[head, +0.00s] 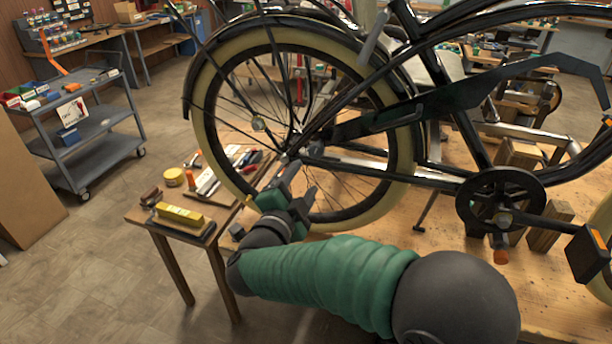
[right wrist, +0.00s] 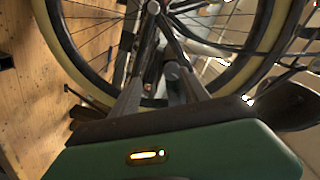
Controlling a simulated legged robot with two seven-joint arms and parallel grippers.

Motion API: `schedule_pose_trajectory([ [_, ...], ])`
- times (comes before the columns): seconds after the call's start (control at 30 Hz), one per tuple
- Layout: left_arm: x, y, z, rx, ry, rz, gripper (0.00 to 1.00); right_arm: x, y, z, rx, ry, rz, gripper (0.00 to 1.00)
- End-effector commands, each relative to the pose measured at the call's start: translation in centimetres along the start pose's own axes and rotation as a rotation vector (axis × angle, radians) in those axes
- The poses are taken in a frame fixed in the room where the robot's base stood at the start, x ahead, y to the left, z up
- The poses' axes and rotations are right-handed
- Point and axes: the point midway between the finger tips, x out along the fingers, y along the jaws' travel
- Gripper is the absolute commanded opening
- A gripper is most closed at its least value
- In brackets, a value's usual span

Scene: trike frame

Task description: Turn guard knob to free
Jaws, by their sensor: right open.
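My right gripper (head: 296,186) is open in the head view, close to the lower left of the rear wheel (head: 397,165) and pointing up toward the hub area. In the right wrist view its two fingers (right wrist: 160,90) reach up toward the frame. A small round grey end (right wrist: 172,71) shows between the fingers; I cannot tell whether it is the guard knob, or whether it touches them. The dark chain guard (head: 440,101) runs from the rear hub to the right. The knob cannot be made out clearly in the head view. My left gripper is not in view.
The bike stands over a wooden bench (head: 350,205). A small wooden table (head: 195,236) at left holds a yellow block (head: 180,214), a yellow tin (head: 174,177) and hand tools. A grey cart (head: 102,148) stands farther left. The crank and chainring (head: 500,199) are at right.

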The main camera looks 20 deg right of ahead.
Motion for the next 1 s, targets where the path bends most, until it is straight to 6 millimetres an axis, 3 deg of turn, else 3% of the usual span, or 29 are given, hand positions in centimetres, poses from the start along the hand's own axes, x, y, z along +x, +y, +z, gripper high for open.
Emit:
schedule_pose_trajectory([
  [1.0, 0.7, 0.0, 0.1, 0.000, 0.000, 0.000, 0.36, -8.6, 0.3, 0.3, 0.000, 0.000, -0.001, 0.53],
])
